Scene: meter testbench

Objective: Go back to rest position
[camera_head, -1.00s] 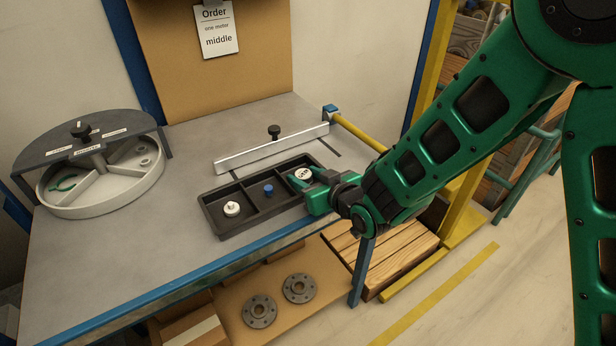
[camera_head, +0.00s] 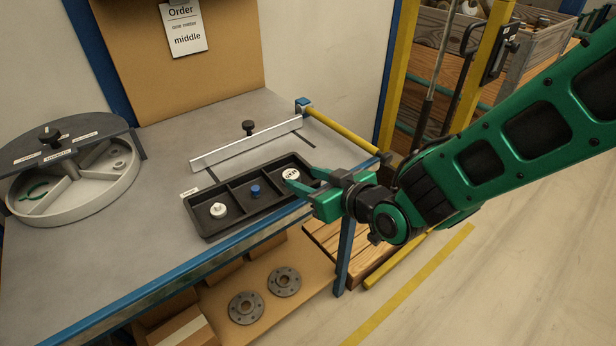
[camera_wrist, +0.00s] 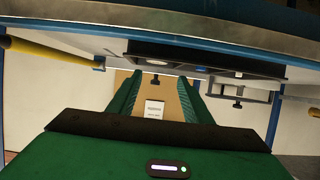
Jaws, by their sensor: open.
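My gripper (camera_head: 302,188) is open at the right end of the black tray, at the front right part of the bench. In the wrist view its two green fingers (camera_wrist: 158,95) are spread with nothing held between them. The black three-compartment tray (camera_head: 212,228) lies on the grey bench (camera_head: 120,245). A white knobbed part (camera_head: 218,210) sits in its left compartment and a blue one (camera_head: 255,191) in its middle compartment. A round white meter (camera_head: 291,174) is in the right compartment, close to the upper finger; whether they touch I cannot tell.
A round divided bin (camera_head: 95,190) with a dark half lid stands at the left. A metal rail (camera_head: 245,144) with a black knob lies behind the tray. A yellow bar (camera_head: 340,131) edges the bench's right side. Flanges (camera_head: 246,307) lie on the lower shelf.

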